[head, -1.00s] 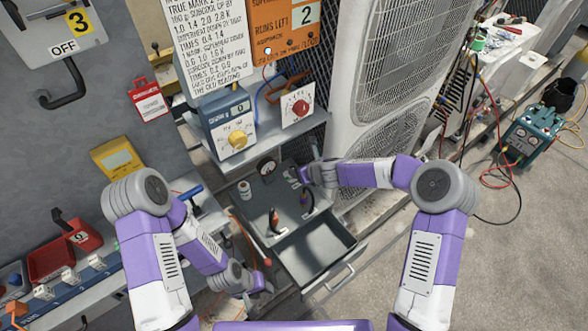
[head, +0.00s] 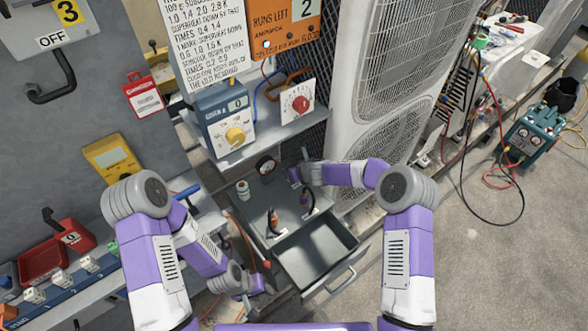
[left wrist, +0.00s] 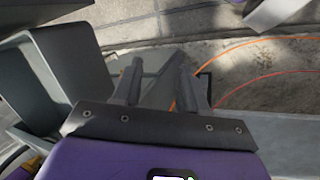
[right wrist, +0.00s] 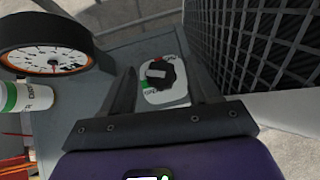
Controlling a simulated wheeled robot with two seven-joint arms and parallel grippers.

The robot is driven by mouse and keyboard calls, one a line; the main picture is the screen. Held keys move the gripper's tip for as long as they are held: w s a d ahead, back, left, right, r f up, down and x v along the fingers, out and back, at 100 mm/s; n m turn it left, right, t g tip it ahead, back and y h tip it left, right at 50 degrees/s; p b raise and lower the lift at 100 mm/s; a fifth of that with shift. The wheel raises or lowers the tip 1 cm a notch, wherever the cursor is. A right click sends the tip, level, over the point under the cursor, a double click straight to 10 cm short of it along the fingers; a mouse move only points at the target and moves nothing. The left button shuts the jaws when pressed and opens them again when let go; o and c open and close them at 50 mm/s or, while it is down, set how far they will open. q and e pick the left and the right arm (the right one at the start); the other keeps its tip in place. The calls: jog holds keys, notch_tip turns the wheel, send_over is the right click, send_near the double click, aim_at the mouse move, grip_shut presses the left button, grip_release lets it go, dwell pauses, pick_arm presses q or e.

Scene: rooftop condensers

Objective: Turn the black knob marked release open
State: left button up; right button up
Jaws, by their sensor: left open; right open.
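The black knob (right wrist: 157,74) sits on a white plate with small lettering, too small to read for certain, on the grey console top in the right wrist view. My right gripper (right wrist: 160,90) is open and empty, with its fingers pointing at the knob, one on each side of it in the picture. I cannot tell whether they touch it. In the head view my right gripper (head: 297,175) is over the console's back right part and the knob is not clearly visible. My left gripper (head: 264,284) is open and empty, low beside the drawer; it shows also in the left wrist view (left wrist: 158,72).
A round gauge (right wrist: 45,45) and a white-green bottle (right wrist: 28,97) stand left of the knob. A dark mesh panel (right wrist: 262,60) rises close on the right. The console has an open drawer (head: 318,252) in front and two dark levers. A shelf with dial boxes (head: 225,120) is behind.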

jog(key=c, duration=1)
jog(key=n+p, duration=0.1)
jog(key=p, duration=0.2)
jog(key=n+g+y+p, duration=0.1)
jog(key=p, duration=0.2)
jog(key=shift+w+d+r+y, duration=0.1)
jog(key=shift+r+y, duration=0.15)
jog(key=shift+y, duration=0.05)
jog(key=shift+c, duration=0.2)
jog(key=shift+f+n+p, duration=0.2)
jog(key=shift+n+p, duration=0.3)
jog(key=shift+p, duration=0.2)
jog(key=o, duration=1)
jog(key=shift+o, duration=0.2)
